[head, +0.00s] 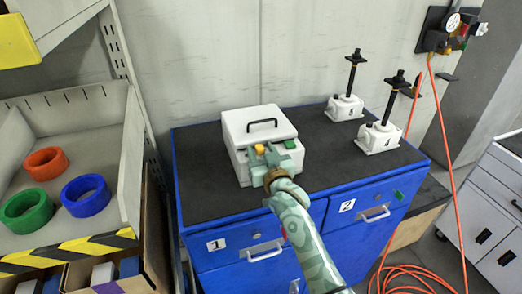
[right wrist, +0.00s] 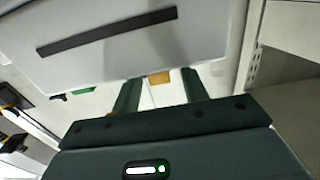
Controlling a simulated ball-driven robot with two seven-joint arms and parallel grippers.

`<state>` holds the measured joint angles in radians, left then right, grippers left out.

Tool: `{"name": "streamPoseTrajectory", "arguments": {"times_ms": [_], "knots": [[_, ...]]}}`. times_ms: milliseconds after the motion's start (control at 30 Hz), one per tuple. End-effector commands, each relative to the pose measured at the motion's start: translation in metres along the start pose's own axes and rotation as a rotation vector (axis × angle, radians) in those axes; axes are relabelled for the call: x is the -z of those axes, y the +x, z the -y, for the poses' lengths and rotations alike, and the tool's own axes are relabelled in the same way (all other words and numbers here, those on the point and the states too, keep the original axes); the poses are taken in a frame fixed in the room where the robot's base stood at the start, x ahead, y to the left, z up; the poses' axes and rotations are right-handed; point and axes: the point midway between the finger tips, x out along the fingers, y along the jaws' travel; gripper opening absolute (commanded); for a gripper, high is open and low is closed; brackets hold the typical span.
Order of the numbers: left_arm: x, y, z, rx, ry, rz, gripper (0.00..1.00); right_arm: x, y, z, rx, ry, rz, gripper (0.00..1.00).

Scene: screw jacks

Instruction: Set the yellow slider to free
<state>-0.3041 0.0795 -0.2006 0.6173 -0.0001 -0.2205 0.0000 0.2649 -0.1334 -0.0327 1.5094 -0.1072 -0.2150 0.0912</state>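The yellow slider (head: 259,149) sits on the front of a white box (head: 238,125) on the blue cabinet. It also shows in the right wrist view (right wrist: 159,78), at the box's edge between my two fingers. My right gripper (head: 266,158) is at the front of the box, close to the slider. In the right wrist view its fingers (right wrist: 160,92) are apart, with a gap on each side of the slider. I cannot tell whether they touch the box. A green part (head: 290,144) is right of the slider. The slider's markings are not readable. My left gripper is not in view.
Two screw jacks (head: 345,107) (head: 379,137) stand on the dark cabinet top (head: 200,190), right of the box. The box lid has a black handle (head: 262,125). A shelf with coloured rings (head: 86,195) is at left. An orange hose (head: 448,150) hangs at right.

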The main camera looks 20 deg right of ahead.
Motion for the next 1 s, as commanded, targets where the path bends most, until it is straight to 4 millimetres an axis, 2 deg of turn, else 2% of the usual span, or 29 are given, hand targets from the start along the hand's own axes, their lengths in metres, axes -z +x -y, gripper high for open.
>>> {"name": "streamPoseTrajectory", "arguments": {"times_ms": [33, 167, 333, 567, 833, 867, 900, 933, 1000], "knots": [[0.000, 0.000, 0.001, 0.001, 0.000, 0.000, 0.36, 0.000, 0.000, 0.000, 0.000, 0.000, 0.000, 0.35], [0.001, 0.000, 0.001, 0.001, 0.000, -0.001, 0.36, 0.000, 0.000, 0.000, 0.000, 0.000, 0.000, 0.00], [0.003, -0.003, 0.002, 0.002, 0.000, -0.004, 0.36, 0.001, 0.000, -0.004, 0.000, -0.003, 0.001, 0.00], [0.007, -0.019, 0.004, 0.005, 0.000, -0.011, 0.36, 0.002, 0.000, -0.033, 0.000, -0.003, 0.001, 0.00], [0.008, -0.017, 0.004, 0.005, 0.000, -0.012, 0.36, 0.000, 0.000, -0.035, -0.002, -0.001, 0.000, 0.00], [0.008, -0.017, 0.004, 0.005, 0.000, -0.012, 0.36, 0.000, 0.000, -0.035, -0.002, -0.001, 0.000, 0.24], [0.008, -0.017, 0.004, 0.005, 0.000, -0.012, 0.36, 0.000, 0.000, -0.035, -0.002, -0.001, 0.000, 0.35], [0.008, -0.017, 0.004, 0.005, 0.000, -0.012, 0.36, 0.000, 0.000, -0.035, -0.002, -0.001, 0.000, 0.43], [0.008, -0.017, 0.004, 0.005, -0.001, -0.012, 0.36, 0.000, 0.000, -0.035, -0.002, -0.001, 0.000, 0.44]]}}
